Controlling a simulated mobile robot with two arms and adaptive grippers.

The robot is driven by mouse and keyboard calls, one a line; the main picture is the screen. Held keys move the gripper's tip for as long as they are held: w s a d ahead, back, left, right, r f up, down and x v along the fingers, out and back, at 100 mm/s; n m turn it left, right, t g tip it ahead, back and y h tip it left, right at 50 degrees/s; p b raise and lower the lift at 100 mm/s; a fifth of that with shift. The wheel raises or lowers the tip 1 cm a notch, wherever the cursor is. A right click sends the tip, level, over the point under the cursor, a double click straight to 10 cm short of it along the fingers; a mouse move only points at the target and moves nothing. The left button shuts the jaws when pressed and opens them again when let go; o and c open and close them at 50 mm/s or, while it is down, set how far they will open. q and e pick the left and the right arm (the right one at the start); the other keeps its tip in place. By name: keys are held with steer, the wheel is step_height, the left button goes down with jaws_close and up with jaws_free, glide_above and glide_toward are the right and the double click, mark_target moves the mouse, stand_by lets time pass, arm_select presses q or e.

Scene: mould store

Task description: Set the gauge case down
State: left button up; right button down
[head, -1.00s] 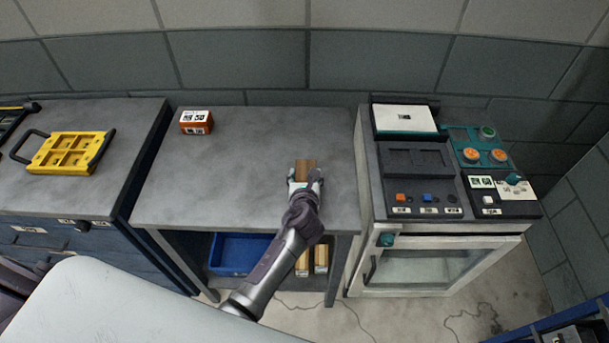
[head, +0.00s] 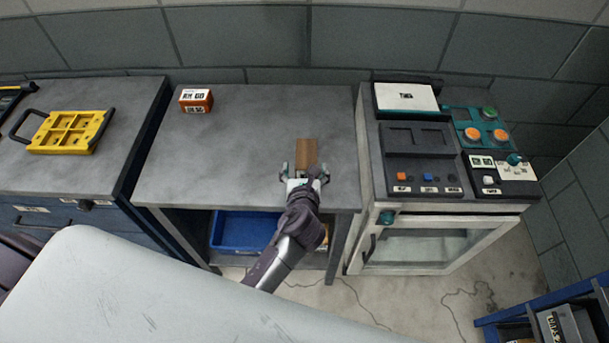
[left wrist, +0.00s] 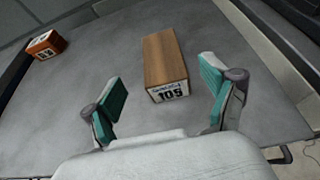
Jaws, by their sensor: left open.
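The gauge case, a brown wooden block with a white label reading 105 on its end, lies on the grey table (head: 230,140). The case (head: 307,156) shows just beyond my left gripper (head: 305,176) in the head view. In the left wrist view the case (left wrist: 165,62) rests flat on the tabletop, ahead of the fingers. My left gripper (left wrist: 160,105) is open and empty, its teal pads apart from the case. The right gripper is not in view.
An orange labelled box (head: 196,101) stands at the table's back left. A yellow mould frame (head: 69,131) lies on the left cabinet. A control-panel oven (head: 420,165) stands at the right. A blue bin (head: 243,232) sits on the shelf below. The table's middle is clear.

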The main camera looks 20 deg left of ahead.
arm_select(q)
steer(key=v, duration=0.3)
steer(key=shift+s+d, duration=0.1)
steer(key=shift+s, duration=0.15)
steer(key=shift+s+r, duration=0.15)
steer(key=shift+s, duration=0.05)
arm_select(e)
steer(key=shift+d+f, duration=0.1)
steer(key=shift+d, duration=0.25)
